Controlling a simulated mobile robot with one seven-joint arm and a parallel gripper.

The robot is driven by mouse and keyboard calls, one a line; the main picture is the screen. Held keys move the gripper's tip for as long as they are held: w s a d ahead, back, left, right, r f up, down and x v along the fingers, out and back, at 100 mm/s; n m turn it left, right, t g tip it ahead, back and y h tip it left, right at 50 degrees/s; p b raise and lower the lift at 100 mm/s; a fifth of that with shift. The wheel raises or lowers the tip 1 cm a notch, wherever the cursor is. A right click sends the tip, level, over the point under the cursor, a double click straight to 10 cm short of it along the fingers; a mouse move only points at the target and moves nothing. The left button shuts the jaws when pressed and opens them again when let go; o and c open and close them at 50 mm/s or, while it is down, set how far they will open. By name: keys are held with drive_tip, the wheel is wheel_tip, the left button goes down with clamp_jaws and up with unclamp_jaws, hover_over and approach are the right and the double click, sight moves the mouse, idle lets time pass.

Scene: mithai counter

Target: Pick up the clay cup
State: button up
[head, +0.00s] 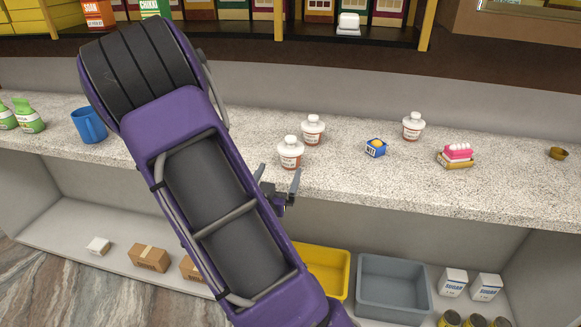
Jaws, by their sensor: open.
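A small brown cup (557,153), the only clay-coloured cup I can make out, sits on the speckled counter (490,190) near the right edge of the head view. Its material is too small to tell for sure. My gripper (280,180) is open with nothing visible between its fingers. It is at the counter's front edge near the middle of the view, well to the left of the cup. My purple arm hides part of the counter to the left of the gripper.
White-lidded jars (290,153), a small blue box (375,148) and a pink-topped stack (457,155) stand between gripper and cup. A blue mug (89,125) stands left. Yellow (325,268) and grey bins (393,285) sit below. The counter around the brown cup is clear.

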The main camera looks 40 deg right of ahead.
sight(291, 148)
drive_tip(key=x, duration=0.7)
drive_tip(key=shift+f+x, duration=0.2)
drive_tip(key=shift+x, duration=1.3)
drive_tip(key=shift+f+x, duration=0.2)
drive_tip(key=shift+x, duration=1.3)
drive_tip(key=shift+s, duration=0.1)
drive_tip(key=shift+c, duration=0.3)
drive_tip(key=c, duration=1.1)
